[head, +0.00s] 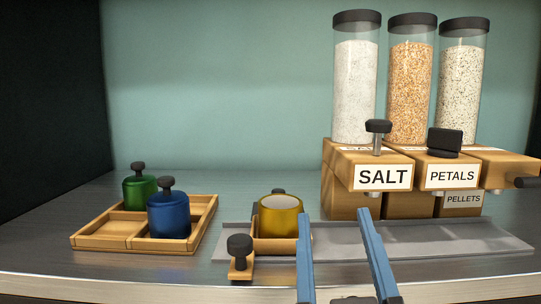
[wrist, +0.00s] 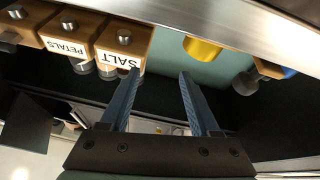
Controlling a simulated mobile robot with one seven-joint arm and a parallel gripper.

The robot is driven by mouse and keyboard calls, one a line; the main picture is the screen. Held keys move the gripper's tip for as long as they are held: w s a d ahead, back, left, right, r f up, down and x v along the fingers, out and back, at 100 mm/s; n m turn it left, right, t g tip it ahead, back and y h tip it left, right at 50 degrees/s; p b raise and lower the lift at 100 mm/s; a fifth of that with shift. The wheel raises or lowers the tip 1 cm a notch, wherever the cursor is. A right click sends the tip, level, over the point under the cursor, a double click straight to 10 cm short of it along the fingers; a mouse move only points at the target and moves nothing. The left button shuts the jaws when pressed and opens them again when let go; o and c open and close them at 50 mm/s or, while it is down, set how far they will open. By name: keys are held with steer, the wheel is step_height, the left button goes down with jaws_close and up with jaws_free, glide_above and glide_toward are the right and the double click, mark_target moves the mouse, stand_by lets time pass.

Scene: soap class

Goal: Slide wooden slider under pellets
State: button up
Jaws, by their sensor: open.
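The wooden slider (head: 241,262) with a black knob sits at the left part of the grey metal track (head: 430,238). A yellow cup (head: 281,218) stands on the slider and also shows in the wrist view (wrist: 203,49). The pellets dispenser is at the right, with its label (head: 463,199) low on its block, partly behind the petals block. My gripper (head: 334,213) is open and empty, its two blue fingers in front of the track, right of the cup. In the wrist view my gripper (wrist: 160,72) points toward the dispensers and cup, touching neither.
Wooden dispensers marked salt (head: 383,177) and petals (head: 452,176) have black knobs. Filled tubes (head: 410,90) rise above the blocks. A wooden tray (head: 100,243) at the left holds a green container (head: 139,191) and a blue container (head: 168,216). The track right of the slider looks clear.

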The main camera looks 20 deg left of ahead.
steer(key=g+p, duration=0.1)
steer(key=p, duration=0.1)
steer(key=r+n+g+y+p, duration=0.1)
steer(key=p, duration=0.2)
steer(key=shift+w+a, duration=0.25)
steer(key=shift+a, duration=0.05)
steer(key=g+p, duration=0.1)
steer(key=p, duration=0.1)
steer(key=shift+s+a+p, duration=0.1)
steer(key=shift+a+p, duration=0.05)
steer(key=shift+p, duration=0.25)
steer(key=n+g+y+p, duration=0.1)
steer(key=p, duration=0.3)
steer(key=n+g+y+p, duration=0.1)
steer(key=g+y+p, duration=0.3)
steer(key=p, duration=0.7)
glide_toward(237, 235)
steer(key=p+x, duration=0.3)
steer(key=x, duration=0.9)
steer(key=shift+c, duration=0.3)
jaws_close()
